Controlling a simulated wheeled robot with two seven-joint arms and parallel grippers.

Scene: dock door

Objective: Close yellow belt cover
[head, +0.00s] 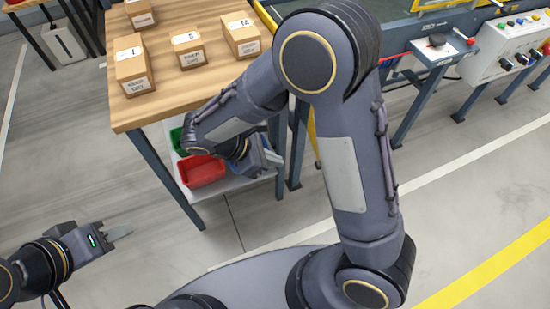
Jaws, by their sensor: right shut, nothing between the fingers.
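Yellow parts of the belt machine (425,30) show at the top right edge. Most of the machine is cut off by the frame, and I cannot tell whether the cover is open or shut. My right gripper (271,159) is shut and empty, low beside the wooden table's front right leg, well away from the machine. My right arm crosses the middle of the view and hides part of the machine. My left gripper (119,232) is at the lower left over bare floor, holding nothing visible; its finger gap is unclear.
The wooden table (180,100) carries several cardboard boxes (134,72). A red bin (202,171) and a green bin (176,140) sit on its lower shelf. A control box (510,50) and a small panel with a black knob (437,41) stand at the right. The floor at the lower right is clear.

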